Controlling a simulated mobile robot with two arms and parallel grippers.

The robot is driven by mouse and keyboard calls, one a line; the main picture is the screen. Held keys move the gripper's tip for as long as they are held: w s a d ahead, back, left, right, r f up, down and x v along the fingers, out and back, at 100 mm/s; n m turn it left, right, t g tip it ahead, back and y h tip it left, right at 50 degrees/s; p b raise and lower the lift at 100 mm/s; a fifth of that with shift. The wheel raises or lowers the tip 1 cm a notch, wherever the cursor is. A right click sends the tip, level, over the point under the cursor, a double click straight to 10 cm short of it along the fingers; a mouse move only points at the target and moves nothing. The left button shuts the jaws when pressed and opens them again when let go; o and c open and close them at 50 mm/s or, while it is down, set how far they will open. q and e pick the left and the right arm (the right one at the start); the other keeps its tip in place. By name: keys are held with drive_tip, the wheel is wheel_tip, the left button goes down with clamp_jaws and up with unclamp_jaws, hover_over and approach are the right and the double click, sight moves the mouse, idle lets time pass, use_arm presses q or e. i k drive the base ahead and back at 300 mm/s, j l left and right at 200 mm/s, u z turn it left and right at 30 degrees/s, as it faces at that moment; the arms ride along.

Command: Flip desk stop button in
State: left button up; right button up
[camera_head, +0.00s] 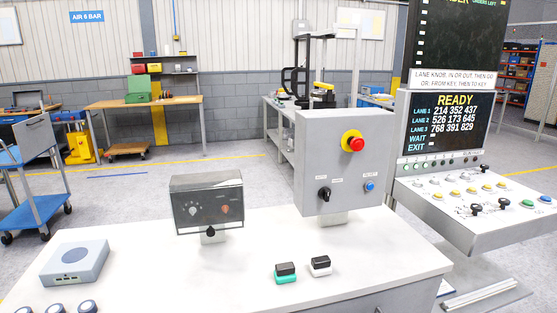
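A red mushroom stop button (355,144) on a yellow collar sits on the upper part of a grey control box (318,150). The box stands upright at the back of the white desk (230,275). Below the button are a black rotary knob (323,194) and a small blue button (370,187). I cannot tell whether the red button is pressed in or out. Neither of my grippers is in view.
On the desk are a clear-covered box with dials (206,203), a grey-blue device (75,262), a green-based block (286,273) and a white-based block (320,266). A console with a READY screen (448,122) stands at the right. The desk's middle is clear.

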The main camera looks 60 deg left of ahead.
sight(359, 144)
drive_tip(key=u, duration=1.45)
